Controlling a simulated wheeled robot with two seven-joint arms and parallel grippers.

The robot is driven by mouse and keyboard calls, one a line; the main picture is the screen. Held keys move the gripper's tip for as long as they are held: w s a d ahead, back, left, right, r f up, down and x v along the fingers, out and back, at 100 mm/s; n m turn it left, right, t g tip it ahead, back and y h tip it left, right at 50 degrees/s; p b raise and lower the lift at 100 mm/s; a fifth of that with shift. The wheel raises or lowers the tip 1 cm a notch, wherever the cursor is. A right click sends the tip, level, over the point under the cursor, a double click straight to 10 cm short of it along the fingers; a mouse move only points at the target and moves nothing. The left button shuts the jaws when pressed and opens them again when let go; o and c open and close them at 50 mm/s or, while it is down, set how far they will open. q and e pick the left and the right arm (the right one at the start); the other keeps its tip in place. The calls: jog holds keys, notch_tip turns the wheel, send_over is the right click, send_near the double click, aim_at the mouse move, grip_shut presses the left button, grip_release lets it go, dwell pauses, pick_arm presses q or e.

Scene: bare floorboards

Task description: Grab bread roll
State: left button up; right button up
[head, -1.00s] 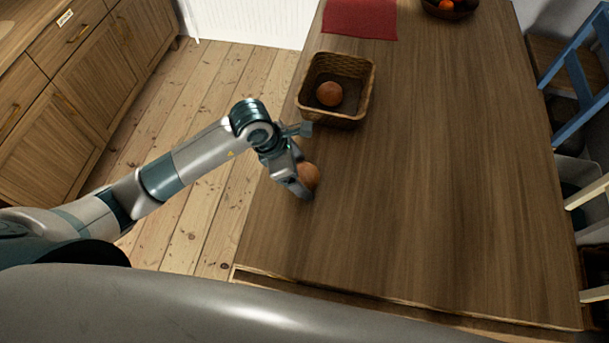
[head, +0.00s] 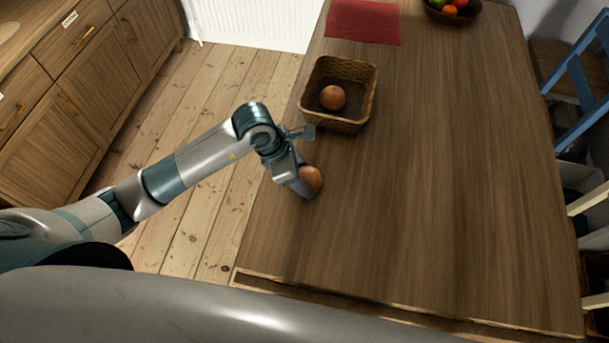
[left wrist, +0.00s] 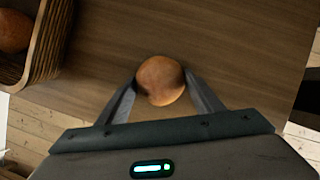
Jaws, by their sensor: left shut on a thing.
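A round brown bread roll (head: 311,178) is at my left gripper (head: 304,182), near the left edge of the wooden table. In the left wrist view the roll (left wrist: 160,80) sits between the two fingertips (left wrist: 160,88), which touch it on both sides. My left gripper is shut on it. I cannot tell whether the roll still touches the tabletop. A second bread roll (head: 332,97) lies in the wicker basket (head: 368,100) just beyond the gripper. That roll also shows at the left wrist view's upper left (left wrist: 14,31). My right gripper is not in view.
The wooden table (head: 450,180) is wide and clear to the right. A red cloth (head: 363,20) and a fruit bowl (head: 452,14) lie at the far end. A blue chair (head: 578,80) stands at the right, and wooden cabinets (head: 60,110) stand at the left.

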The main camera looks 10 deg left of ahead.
aim_at(309, 173)
pick_arm(q)
jog(key=shift+r, duration=0.15)
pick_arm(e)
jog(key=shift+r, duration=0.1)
